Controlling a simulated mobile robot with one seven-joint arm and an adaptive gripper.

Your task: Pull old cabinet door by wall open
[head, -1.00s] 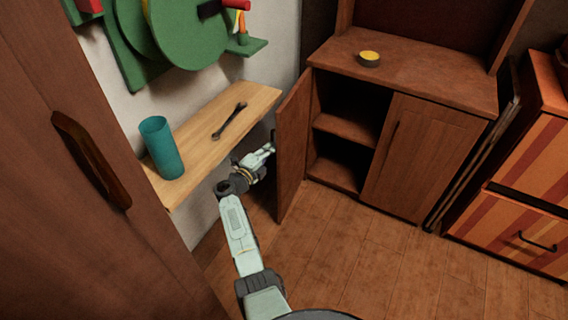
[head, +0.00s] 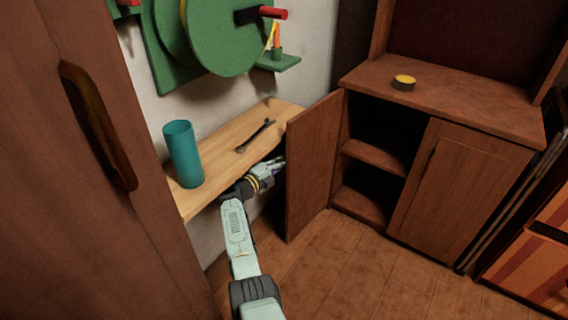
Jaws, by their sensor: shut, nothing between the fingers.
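The old brown wooden cabinet (head: 440,100) stands by the wall. Its left door (head: 312,165) is swung wide open, showing dark inner space and a shelf (head: 375,155). Its right door (head: 458,192) is closed. My gripper (head: 279,164) is beside the open door, on its left, outer side, just under the wooden wall shelf. The gripper is shut with nothing held. Its fingertips are small and close to the door's outer face; I cannot tell whether they touch it.
The wooden wall shelf (head: 215,180) above my arm holds a teal cup (head: 183,155) and a wrench (head: 256,135). A tall brown door with a handle (head: 98,125) stands close on the left. A yellow-topped tin (head: 403,82) sits on the cabinet. Floor (head: 350,275) in front is clear.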

